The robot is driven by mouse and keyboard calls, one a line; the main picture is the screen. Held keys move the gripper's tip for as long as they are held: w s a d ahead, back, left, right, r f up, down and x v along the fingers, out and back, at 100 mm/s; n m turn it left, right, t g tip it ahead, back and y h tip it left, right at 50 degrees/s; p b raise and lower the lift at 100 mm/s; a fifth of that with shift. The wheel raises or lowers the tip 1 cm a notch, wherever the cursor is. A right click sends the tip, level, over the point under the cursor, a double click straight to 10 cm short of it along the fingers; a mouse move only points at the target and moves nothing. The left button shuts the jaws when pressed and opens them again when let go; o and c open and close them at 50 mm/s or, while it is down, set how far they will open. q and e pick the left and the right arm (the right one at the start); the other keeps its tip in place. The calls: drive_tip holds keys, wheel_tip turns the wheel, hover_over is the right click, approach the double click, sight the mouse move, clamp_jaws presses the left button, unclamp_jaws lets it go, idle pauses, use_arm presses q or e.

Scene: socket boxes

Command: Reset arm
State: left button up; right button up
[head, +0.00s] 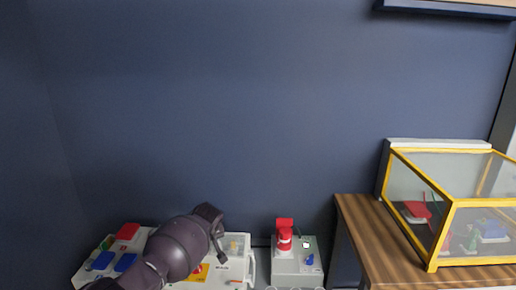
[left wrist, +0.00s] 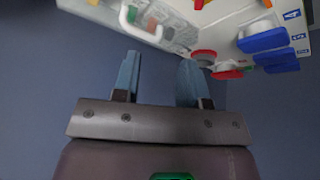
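My left arm reaches in from the bottom left of the head view, and its gripper (head: 217,236) is in front of the socket boxes. In the left wrist view the gripper (left wrist: 158,82) has two blue-grey fingers spread apart, with nothing between them. A light socket box (head: 82,276) with red and blue covers is at the left. A white box (head: 247,268) with a yellow label is partly hidden behind my arm. A grey box (head: 298,267) with a red plug-like part (head: 285,238) stands to its right. My right gripper is not in view.
A wooden table (head: 362,232) at the right bears a clear case with a yellow frame (head: 434,240), with red, green and blue items inside. A dark blue wall (head: 230,100) fills the back. A shelf edge (head: 450,12) juts out at the top right.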

use_arm(q)
drive_tip(key=w+d+r+m+t+h, duration=0.3)
drive_tip(key=d+r+m+t, duration=0.2)
drive_tip(key=d+r, duration=0.3)
drive_tip(key=s+a+m+t+h, duration=0.1)
drive_tip(key=s+m+t+h, duration=0.2)
drive_tip(key=s, duration=0.5)
drive_tip(key=s+a+f+y, duration=0.1)
drive_tip(key=s+a+f, duration=0.4)
drive_tip(key=s, duration=0.9)
drive_tip(key=s+a+f+n+g+y, duration=0.1)
drive_tip(key=s+a+f, duration=0.5)
drive_tip(key=s, duration=0.9)
drive_tip(key=s+a+f+n+g+y, duration=0.1)
drive_tip(key=s+a+f, duration=0.4)
drive_tip(key=s, duration=0.9)
drive_tip(key=shift+s+a+f+y, duration=0.2)
drive_tip(key=shift+f+y, duration=0.2)
drive_tip(key=shift+f, duration=0.45)
drive_tip(key=shift+d, duration=0.1)
